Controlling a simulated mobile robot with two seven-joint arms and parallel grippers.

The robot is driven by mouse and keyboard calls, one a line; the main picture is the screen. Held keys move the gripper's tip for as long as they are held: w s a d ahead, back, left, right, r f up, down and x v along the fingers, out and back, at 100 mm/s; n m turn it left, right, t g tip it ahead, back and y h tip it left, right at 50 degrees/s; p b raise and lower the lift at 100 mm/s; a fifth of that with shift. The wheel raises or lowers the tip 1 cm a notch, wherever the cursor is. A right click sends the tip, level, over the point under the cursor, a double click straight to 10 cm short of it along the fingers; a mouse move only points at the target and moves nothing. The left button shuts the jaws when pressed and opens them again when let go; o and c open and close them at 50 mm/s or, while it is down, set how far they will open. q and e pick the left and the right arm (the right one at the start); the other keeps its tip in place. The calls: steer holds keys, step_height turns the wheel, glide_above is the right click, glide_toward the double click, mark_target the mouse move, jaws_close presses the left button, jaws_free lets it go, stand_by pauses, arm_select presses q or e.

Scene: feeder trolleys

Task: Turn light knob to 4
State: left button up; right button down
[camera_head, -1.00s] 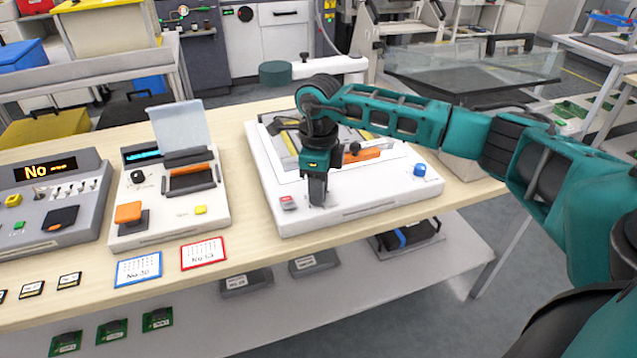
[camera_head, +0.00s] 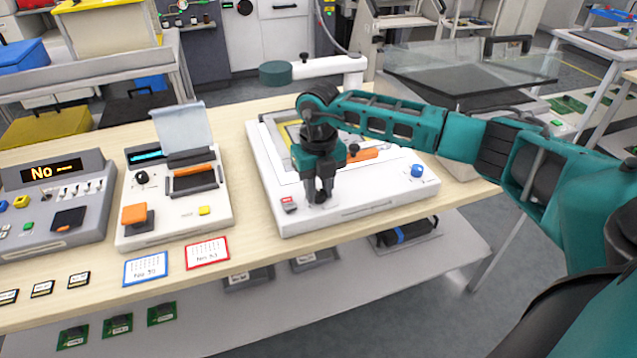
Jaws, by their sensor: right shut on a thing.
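The white inspection device (camera_head: 375,197) stands on the wooden table, with a flat panel on top. My right gripper (camera_head: 320,197) points down at the device's front left part. Its dark fingers are shut on a small knob there, which I take to be the light knob. The fingers hide most of this knob, so its setting cannot be read. A blue knob (camera_head: 417,170) sits at the device's front right, apart from the gripper. A red and grey switch (camera_head: 289,204) sits just left of the fingers. My left gripper is not in view.
An orange handle (camera_head: 363,154) lies beside my right wrist. A beige device with an orange button (camera_head: 134,213) and a grey console (camera_head: 85,228) stand to the left. Blue-framed (camera_head: 146,268) and red-framed (camera_head: 207,253) cards lie at the table's front edge.

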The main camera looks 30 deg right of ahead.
mark_target(319, 192)
steer(key=m+p, duration=0.2)
steer(key=m, duration=0.3)
steer(key=shift+r+m, duration=0.15)
steer(key=shift+m, duration=0.15)
steer(key=shift+m+p, duration=0.45)
steer(key=shift+m, duration=1.55)
steer(key=c, duration=0.9)
jaws_free()
steer(key=shift+o, duration=0.2)
step_height(319, 192, up, 13)
steer(key=shift+f, duration=0.2)
